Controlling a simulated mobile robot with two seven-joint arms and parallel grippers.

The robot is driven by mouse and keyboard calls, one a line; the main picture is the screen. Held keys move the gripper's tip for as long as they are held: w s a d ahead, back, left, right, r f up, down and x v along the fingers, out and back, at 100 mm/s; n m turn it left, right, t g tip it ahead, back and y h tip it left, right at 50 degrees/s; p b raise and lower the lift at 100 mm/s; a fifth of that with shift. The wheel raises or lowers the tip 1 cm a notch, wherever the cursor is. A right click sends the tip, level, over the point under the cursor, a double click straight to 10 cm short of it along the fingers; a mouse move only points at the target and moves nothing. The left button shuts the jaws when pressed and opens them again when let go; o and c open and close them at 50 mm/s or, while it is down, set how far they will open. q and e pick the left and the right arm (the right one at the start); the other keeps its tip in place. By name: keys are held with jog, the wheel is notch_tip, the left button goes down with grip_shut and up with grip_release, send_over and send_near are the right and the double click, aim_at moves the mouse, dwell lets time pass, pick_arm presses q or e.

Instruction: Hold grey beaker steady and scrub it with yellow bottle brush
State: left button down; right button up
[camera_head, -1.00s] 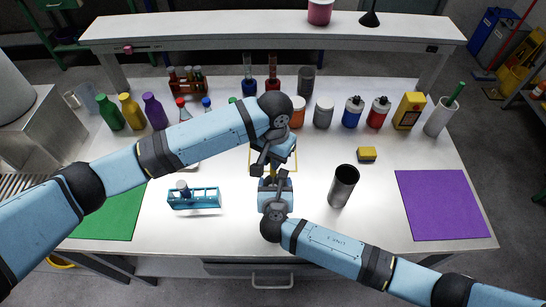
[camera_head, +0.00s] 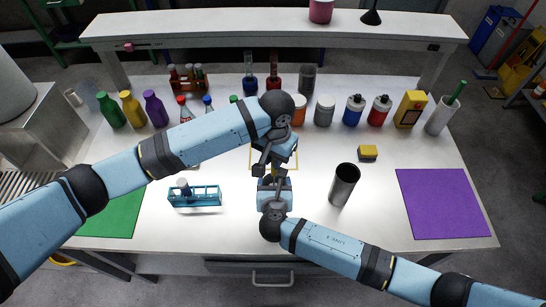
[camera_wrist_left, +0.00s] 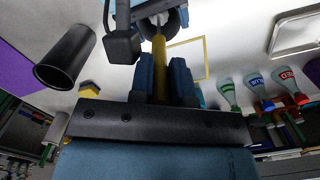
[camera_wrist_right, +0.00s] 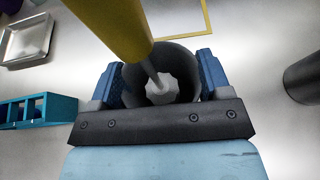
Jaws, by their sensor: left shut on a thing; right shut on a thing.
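My left gripper (camera_head: 272,158) is shut on the yellow bottle brush (camera_wrist_left: 159,68), which also shows large in the right wrist view (camera_wrist_right: 112,28). My right gripper (camera_head: 275,184) is shut on the grey beaker (camera_wrist_right: 181,58), whose open mouth shows between its fingers. The brush comes down over the beaker at a tilt, and its pale head (camera_wrist_right: 162,88) is in the mouth. How deep the head sits, and whether it touches the wall, I cannot tell. In the head view my grippers and arms largely hide both things.
An empty dark cylinder (camera_head: 344,184) stands just right of my grippers. A blue test tube rack (camera_head: 194,197) stands to the left. A green mat (camera_head: 108,213) and a purple mat (camera_head: 443,203) lie at the sides. A yellow-blue sponge (camera_head: 367,152) lies right. Several bottles line the back.

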jog(key=shift+a+r, duration=0.15)
jog(key=shift+a, duration=0.1)
pick_arm(q)
jog(key=shift+s+d+r, duration=0.15)
jog(key=shift+s+d, duration=0.25)
jog(key=shift+d, duration=0.1)
pick_arm(e)
jog(key=shift+d, duration=0.1)
dwell(0.7)
pick_arm(q)
jog(key=shift+w+a, duration=0.3)
pick_arm(e)
jog(key=shift+w, duration=0.1)
pick_arm(q)
jog(key=shift+r, duration=0.15)
notch_tip(320, 180, up, 12)
jog(key=shift+w+a, duration=0.2)
jog(key=shift+a, duration=0.05)
dwell(0.7)
